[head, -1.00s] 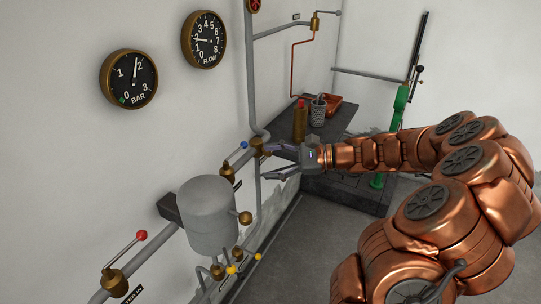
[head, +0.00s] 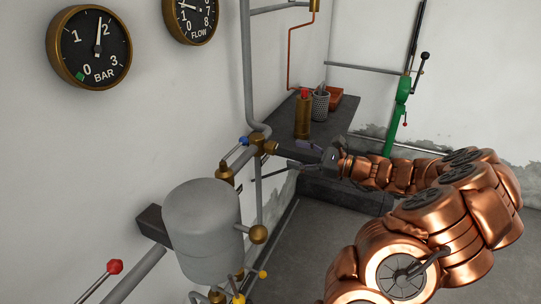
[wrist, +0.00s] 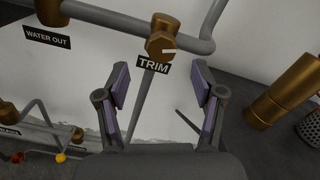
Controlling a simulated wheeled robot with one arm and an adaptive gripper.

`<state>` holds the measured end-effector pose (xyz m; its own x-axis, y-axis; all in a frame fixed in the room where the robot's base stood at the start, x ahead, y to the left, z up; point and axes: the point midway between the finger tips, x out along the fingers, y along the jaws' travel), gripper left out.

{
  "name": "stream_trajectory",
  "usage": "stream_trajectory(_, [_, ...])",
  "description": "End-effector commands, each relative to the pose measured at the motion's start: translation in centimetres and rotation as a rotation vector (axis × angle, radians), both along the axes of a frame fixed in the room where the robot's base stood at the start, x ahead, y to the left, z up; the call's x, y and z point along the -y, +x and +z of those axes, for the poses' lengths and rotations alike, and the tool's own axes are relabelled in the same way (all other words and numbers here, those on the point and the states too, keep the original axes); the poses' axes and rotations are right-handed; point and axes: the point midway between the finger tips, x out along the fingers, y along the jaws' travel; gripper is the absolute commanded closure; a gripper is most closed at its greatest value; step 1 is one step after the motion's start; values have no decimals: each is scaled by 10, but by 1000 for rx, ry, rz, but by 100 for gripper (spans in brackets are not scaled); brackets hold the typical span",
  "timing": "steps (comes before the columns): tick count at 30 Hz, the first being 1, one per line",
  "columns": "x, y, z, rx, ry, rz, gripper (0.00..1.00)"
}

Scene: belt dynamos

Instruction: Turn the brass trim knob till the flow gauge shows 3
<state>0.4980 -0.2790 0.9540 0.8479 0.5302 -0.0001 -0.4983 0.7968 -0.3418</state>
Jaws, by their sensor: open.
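The brass trim knob (wrist: 160,42) is on the wall pipe, above a black TRIM label (wrist: 153,65). Its white mark points right in the wrist view. The knob also shows in the head view (head: 268,146). My gripper (wrist: 160,72) is open and empty, its two fingers spread below the knob and apart from it. In the head view my gripper (head: 281,160) is just right of the knob. The flow gauge (head: 192,17) is cut off by the top edge. Its needle points left, near where the 2 would be, but the exact reading is unclear.
A blue-handled valve (head: 227,172) and a grey tank (head: 203,230) are left of the knob. A dark bench (head: 335,125) behind my gripper holds a brass cylinder (head: 302,118) and a mesh cup (head: 320,106).

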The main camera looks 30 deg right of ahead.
Motion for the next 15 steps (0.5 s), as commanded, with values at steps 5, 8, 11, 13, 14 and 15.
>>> stream_trajectory(5, [3,1,-6,1,-1,-10,32])
stream_trajectory(8, [0,8,-5,0,-1,-15,32])
stream_trajectory(11, [-6,20,-5,-1,-1,-17,32])
stream_trajectory(13, [-11,28,-5,-1,-1,-17,32])
stream_trajectory(14, [-13,32,-4,0,-1,-17,32])
stream_trajectory(15, [-16,36,-4,1,-1,-18,32])
